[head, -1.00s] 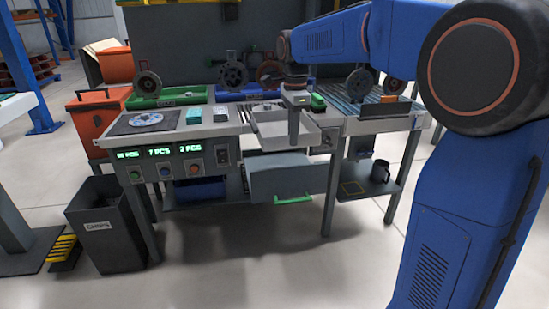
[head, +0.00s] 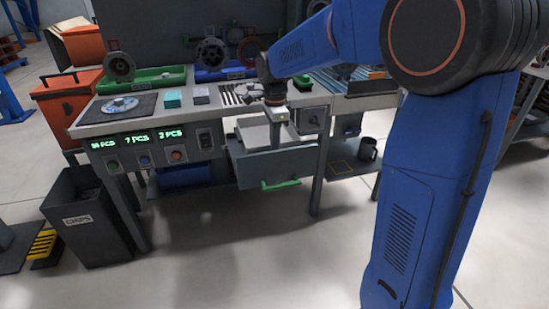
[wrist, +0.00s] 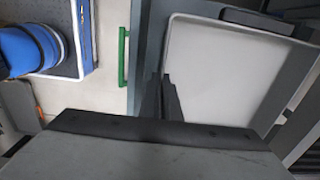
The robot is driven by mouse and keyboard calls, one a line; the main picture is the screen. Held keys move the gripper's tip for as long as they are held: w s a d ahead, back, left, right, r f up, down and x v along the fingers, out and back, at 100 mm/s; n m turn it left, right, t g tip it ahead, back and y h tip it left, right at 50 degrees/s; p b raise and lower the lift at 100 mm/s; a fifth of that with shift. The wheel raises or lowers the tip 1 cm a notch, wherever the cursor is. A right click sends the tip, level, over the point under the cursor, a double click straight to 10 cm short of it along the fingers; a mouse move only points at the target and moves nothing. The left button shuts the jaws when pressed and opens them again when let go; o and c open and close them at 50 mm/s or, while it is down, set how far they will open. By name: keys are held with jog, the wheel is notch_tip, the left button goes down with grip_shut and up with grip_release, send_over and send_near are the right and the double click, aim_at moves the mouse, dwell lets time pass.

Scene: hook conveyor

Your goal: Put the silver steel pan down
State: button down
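The silver steel pan (head: 254,137), a shallow pale tray, is at the open drawer (head: 262,168) under the bench top. In the wrist view the pan (wrist: 225,75) fills the right side, empty, with its rim nearly level. My gripper (head: 275,143) points down at the pan's near side. In the wrist view its fingers (wrist: 163,97) are close together at the pan's near wall and look shut on it. The drawer front and gripper hide the pan's underside, so I cannot tell whether it touches the drawer floor.
The drawer's green handle (head: 281,184) faces me. The bench top (head: 150,113) holds a disc on a dark mat (head: 120,107), a green bin (head: 150,82) and a blue bin (head: 215,73). A chips bin (head: 88,217) stands at left. Floor before the drawer is clear.

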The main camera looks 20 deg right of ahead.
jog(key=shift+f, duration=2.55)
jog(key=shift+f, duration=0.1)
jog(key=c, duration=2)
grip_release()
